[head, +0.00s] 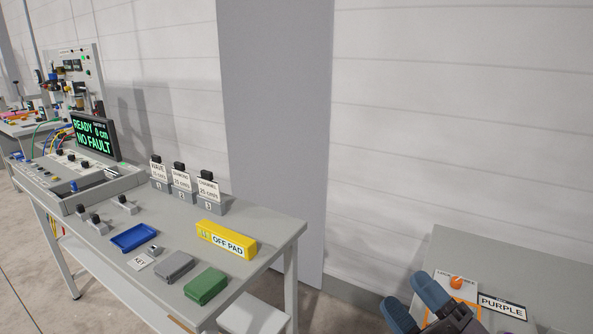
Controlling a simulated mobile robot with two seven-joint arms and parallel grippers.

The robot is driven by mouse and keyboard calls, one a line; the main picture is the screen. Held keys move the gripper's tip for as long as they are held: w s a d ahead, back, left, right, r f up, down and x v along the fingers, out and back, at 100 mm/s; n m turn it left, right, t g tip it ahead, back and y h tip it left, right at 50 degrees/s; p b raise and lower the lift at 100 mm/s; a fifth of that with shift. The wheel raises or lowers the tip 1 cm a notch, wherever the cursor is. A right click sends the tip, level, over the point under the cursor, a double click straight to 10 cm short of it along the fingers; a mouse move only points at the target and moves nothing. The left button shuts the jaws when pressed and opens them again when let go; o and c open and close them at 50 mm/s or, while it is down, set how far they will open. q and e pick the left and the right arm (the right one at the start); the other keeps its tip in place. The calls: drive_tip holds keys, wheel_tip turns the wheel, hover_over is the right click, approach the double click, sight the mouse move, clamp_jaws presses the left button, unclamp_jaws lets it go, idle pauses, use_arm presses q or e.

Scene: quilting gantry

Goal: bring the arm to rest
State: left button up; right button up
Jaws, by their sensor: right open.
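My right gripper (416,304) is at the bottom right of the head view, with blue fingers spread open. It is over or in front of the near edge of the grey table at right (470,262). An orange round thing (457,282) shows just beyond the fingers, on or by a small label; I see nothing between the fingers. I cannot tell whether the fingers touch anything. The lower part of the gripper is cut off by the frame. My left gripper is not in the view.
A screen (94,135) reads READY, NO FAULT. A PURPLE label (502,305) lies right. A gap separates the tables.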

drive_tip(key=s+d+f+m+g+h, duration=0.2)
drive_tip(key=d+f+m+g+h, duration=0.1)
drive_tip(key=d+f+m+h, duration=0.45)
drive_tip(key=s+d+f+m+g+h, duration=0.25)
drive_tip(key=d+f+m+h, duration=0.25)
drive_tip(key=f+m+h, duration=0.4)
drive_tip(key=s+f+m+g+y, duration=0.2)
drive_tip(key=s+f+m+g, duration=0.1)
drive_tip(key=s+f+g, duration=0.3)
drive_tip(key=s+f+m+g+y, duration=0.15)
drive_tip(key=s+f+g, duration=0.25)
drive_tip(key=s, duration=0.5)
drive_tip(key=w+f+t, duration=0.7)
drive_tip(key=f+t, duration=0.1)
drive_tip(key=f, duration=0.2)
drive_tip(key=shift+a+f, duration=0.2)
drive_tip(key=shift+w, duration=0.15)
